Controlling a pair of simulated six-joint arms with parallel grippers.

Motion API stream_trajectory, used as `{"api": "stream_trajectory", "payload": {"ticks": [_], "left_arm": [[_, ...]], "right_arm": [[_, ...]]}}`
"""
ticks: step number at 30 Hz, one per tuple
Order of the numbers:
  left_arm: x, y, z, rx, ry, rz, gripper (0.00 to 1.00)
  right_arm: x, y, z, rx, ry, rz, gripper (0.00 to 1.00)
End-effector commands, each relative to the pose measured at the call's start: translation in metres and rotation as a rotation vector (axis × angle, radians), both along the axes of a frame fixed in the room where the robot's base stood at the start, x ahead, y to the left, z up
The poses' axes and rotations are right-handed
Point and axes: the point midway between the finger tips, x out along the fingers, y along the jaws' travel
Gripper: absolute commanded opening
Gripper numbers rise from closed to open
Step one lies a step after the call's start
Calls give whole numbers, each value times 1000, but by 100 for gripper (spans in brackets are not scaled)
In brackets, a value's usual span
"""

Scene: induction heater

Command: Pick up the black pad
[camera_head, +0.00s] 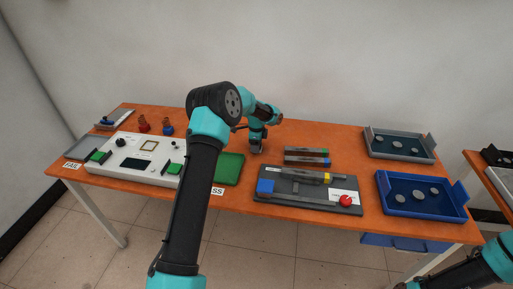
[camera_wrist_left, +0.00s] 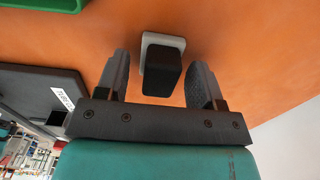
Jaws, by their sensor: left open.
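The black pad (camera_wrist_left: 162,75) shows in the left wrist view as a dark, rounded block with a pale grey base. It is over the orange table. My left gripper (camera_wrist_left: 160,62) is open, with one finger on each side of the pad and a visible gap to each. In the head view my left gripper (camera_head: 256,147) is low over the back middle of the table, and I cannot make out the pad there. My right gripper is not in view; only part of that arm shows at the bottom right.
A green tray (camera_head: 229,169) and a white control panel (camera_head: 133,170) lie left of the gripper. A dark board (camera_head: 308,192) with a red knob (camera_head: 346,200) lies in front right. Grey (camera_head: 397,157) and blue (camera_head: 450,207) trays hold round pieces at the right.

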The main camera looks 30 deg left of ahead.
Motion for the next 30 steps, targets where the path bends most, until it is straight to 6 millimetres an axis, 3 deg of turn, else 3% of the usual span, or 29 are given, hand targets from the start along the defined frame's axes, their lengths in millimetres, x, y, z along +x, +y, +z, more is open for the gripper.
{"api": "stream_trajectory", "payload": {"ticks": [9,25,30], "left_arm": [[0,0,0,0,0,0,61],[0,0,0,0,0,0,10],[0,0,0,0,0,0,8]], "right_arm": [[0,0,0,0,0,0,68],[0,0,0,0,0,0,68],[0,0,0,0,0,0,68]]}}
